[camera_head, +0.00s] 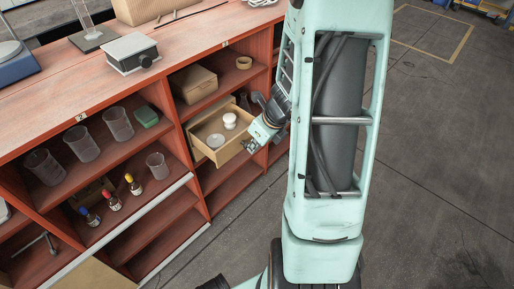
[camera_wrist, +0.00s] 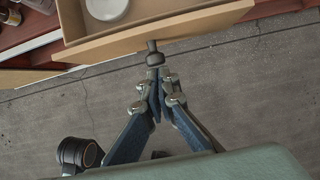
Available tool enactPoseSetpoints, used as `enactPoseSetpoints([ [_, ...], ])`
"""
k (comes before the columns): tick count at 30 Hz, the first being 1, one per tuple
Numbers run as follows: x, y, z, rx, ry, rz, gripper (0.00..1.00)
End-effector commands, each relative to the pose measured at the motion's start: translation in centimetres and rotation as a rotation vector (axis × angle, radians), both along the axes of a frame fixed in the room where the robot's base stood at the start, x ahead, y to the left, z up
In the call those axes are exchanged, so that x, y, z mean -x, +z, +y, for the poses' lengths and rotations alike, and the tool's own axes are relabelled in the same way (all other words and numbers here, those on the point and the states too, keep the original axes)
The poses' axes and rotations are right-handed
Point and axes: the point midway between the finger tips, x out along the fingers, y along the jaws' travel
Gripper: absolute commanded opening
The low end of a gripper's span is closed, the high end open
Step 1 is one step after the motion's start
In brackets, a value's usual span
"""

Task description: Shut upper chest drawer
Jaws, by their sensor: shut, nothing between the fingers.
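The upper chest drawer (camera_head: 230,150) is a light wooden drawer that sticks out of a small chest in the red shelf unit. It holds a white lidded jar (camera_head: 230,120) and a pale round dish (camera_head: 215,141). In the wrist view, the drawer front (camera_wrist: 165,37) runs across the top with a dark knob (camera_wrist: 154,55) at its middle. My gripper (camera_head: 250,146) is at the drawer's front right in the head view. In the wrist view my gripper (camera_wrist: 159,75) has its fingertips together, just in front of the knob. I cannot tell whether they touch it.
The red shelf unit (camera_head: 190,218) surrounds the chest. Several glass beakers (camera_head: 118,124) and small bottles stand on shelves to the left. The concrete floor (camera_head: 440,170) at right is clear.

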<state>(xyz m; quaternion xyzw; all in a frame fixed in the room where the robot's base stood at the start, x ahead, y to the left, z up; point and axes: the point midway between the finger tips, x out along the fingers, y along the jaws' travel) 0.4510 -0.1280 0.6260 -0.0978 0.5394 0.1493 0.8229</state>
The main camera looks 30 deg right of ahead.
Motion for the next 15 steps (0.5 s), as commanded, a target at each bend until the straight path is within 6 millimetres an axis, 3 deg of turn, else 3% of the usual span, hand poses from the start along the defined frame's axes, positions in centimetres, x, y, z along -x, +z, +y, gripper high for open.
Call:
enactPoseSetpoints([
  [8,-0.5,0.2,0.2,0.000,0.002,0.001,0.00],
  [15,-4.7,0.5,1.7,-0.001,0.005,0.001,0.00],
])
